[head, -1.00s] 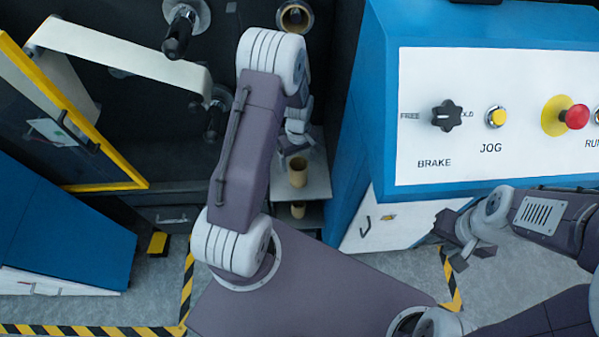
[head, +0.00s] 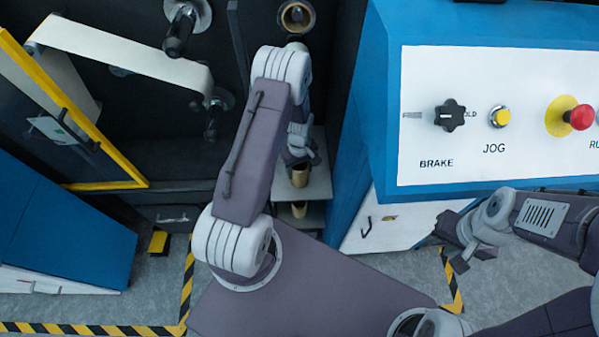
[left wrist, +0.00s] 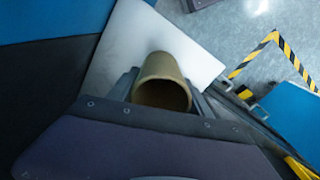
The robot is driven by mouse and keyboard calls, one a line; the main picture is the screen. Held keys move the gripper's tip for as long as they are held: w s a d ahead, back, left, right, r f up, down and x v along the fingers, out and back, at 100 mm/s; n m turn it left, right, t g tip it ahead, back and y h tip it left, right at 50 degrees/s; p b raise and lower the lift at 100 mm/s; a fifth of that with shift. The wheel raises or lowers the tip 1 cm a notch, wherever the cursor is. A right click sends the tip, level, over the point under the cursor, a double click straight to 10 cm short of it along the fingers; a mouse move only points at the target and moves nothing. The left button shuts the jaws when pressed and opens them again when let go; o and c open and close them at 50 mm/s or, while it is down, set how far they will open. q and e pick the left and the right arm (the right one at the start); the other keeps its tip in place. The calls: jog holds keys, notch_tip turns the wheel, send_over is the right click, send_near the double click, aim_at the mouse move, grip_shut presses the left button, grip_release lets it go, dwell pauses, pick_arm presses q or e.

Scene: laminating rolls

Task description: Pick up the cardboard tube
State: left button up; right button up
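A tan cardboard tube (head: 300,176) stands upright on a pale shelf (head: 319,180) below my left forearm. In the left wrist view the tube (left wrist: 163,80) shows its open round end between my left gripper's two fingers. My left gripper (head: 302,152) is just above the tube in the head view and hides part of its top; its fingers look open, one on each side, and contact cannot be made out. My right gripper (head: 452,246) is open and empty, in front of the blue cabinet.
Another tan tube (head: 299,209) stands on a lower shelf, and a brown core (head: 296,17) sits on the machine above. The blue control cabinet (head: 355,130) stands close on the right. A yellow-edged guard door (head: 120,150) is at the left.

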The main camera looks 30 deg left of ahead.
pick_arm(q)
jog(key=shift+c, duration=0.9)
jog(key=shift+r, duration=0.55)
jog(key=s+d+r+p, duration=0.1)
jog(key=s+d+r, duration=0.7)
jog(key=r, duration=0.2)
jog(key=shift+s, duration=0.2)
jog(key=shift+w+d, duration=0.1)
